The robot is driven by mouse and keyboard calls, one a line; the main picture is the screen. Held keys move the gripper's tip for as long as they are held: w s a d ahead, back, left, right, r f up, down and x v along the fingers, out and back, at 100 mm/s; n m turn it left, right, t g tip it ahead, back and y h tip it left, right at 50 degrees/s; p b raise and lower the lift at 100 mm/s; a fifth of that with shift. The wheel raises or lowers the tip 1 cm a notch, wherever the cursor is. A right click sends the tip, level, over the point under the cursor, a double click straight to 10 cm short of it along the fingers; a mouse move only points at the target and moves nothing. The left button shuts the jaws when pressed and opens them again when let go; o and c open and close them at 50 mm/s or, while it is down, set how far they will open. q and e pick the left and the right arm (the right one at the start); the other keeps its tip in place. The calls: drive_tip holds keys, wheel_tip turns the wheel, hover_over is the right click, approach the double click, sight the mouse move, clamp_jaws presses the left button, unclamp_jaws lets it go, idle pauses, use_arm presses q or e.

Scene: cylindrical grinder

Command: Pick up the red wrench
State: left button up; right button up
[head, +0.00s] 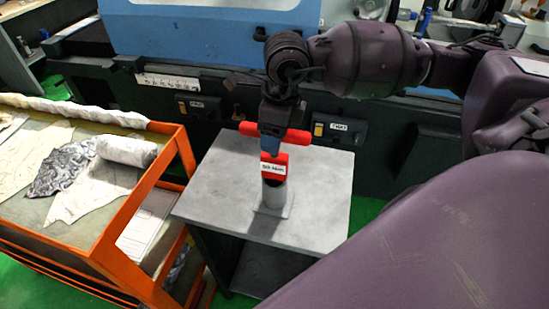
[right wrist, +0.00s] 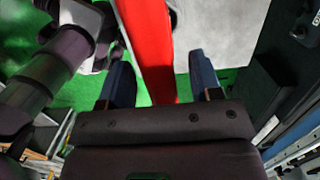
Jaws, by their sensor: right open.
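The red wrench (head: 299,136) shows as a red bar across, with a red block below carrying a white label. It stands upright in a grey cylindrical holder (head: 273,197) on the grey table. My right gripper (head: 271,149) is over the wrench and hides the middle of its bar. In the right wrist view my right gripper (right wrist: 162,80) is open, and the red wrench (right wrist: 147,45) runs between its two blue fingers, with a gap on each side. I cannot tell how deep between the fingers it lies. My left gripper is not in view.
The grey table (head: 215,190) is otherwise bare. An orange-framed cart (head: 135,205) with cloths and a roll (head: 127,150) stands close on the left. The blue and dark machine (head: 200,35) rises behind the table, with switch boxes on its front.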

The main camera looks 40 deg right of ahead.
clamp_jaws()
drive_tip(key=shift+r, duration=0.1)
idle(0.3)
